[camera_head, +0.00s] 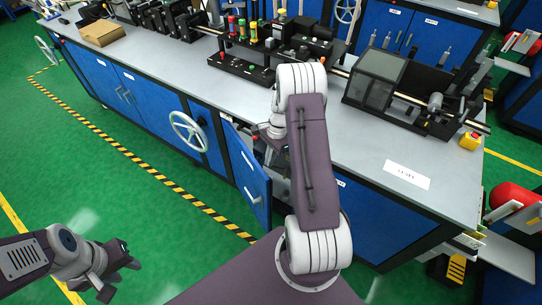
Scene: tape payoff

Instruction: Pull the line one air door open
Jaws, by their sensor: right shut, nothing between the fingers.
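A blue cabinet door (246,172) with a small handle and a white label stands partly open, swung out from the front of the long workbench. My right arm reaches over the bench edge, and its gripper (260,130) is at the top of this door, partly hidden behind my own arm. It is shut with nothing held; whether it touches the door I cannot tell. The inside of the cabinet is mostly hidden by the door and my arm. My left gripper (118,276) is open and empty, low over the green floor at the bottom left, far from the door.
The grey bench top (340,150) carries machine units, a clear-covered box (375,80) and a white label sheet (407,175). A white handwheel (188,132) sticks out left of the door. Striped tape (150,175) marks the free green floor in front.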

